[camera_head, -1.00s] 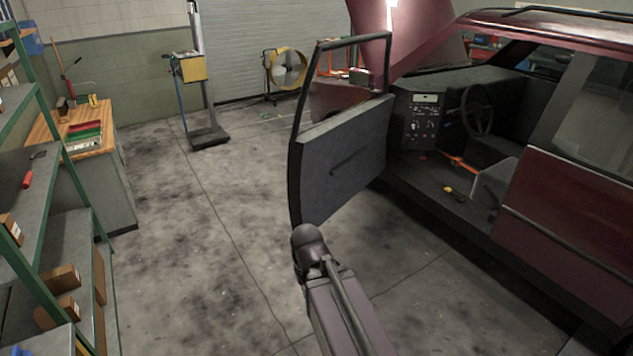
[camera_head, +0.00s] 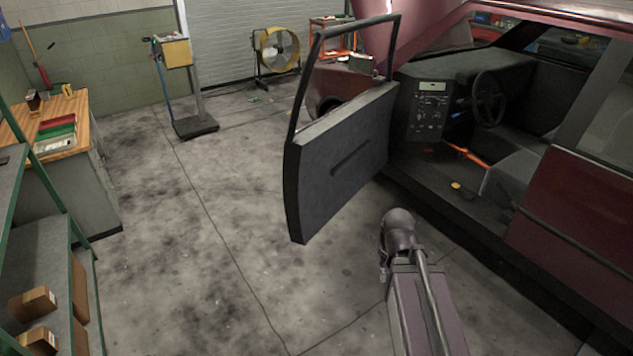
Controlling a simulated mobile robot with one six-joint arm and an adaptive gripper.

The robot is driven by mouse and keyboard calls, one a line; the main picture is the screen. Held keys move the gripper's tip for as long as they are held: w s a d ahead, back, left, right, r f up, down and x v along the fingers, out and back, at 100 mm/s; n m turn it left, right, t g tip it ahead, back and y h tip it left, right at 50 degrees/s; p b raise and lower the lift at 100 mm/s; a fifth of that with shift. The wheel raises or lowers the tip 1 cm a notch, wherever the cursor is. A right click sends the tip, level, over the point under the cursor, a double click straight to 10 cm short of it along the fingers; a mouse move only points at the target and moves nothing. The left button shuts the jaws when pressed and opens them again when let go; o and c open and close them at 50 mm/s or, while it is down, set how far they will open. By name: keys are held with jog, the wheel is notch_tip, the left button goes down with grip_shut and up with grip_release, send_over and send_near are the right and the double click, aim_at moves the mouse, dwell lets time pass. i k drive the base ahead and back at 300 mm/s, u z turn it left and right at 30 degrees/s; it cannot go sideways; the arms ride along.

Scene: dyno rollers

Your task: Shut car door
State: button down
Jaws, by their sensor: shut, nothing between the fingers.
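The car door (camera_head: 340,165) stands wide open, swung out from the dark red car (camera_head: 585,200). Its dark inner panel, with a long handle recess, faces me, and its empty window frame rises above. My arm reaches up from the bottom edge, right of centre, and ends in view at a dark rounded joint. That joint is in front of the inner side of the door, to the right of its free edge. I cannot tell whether the arm touches the door. My gripper does not show beyond the joint.
The door opening shows the dashboard, steering wheel (camera_head: 489,97) and a yellow item (camera_head: 456,185) on the car floor. A green-framed shelf (camera_head: 40,240) and workbench (camera_head: 62,150) stand left. A yellow-topped stand (camera_head: 178,60) and fan (camera_head: 277,50) are behind. Floor left of the door is clear.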

aim_at(327, 161)
jog(key=u, duration=0.05)
jog(key=i, duration=1.2)
jog(key=u, duration=0.5)
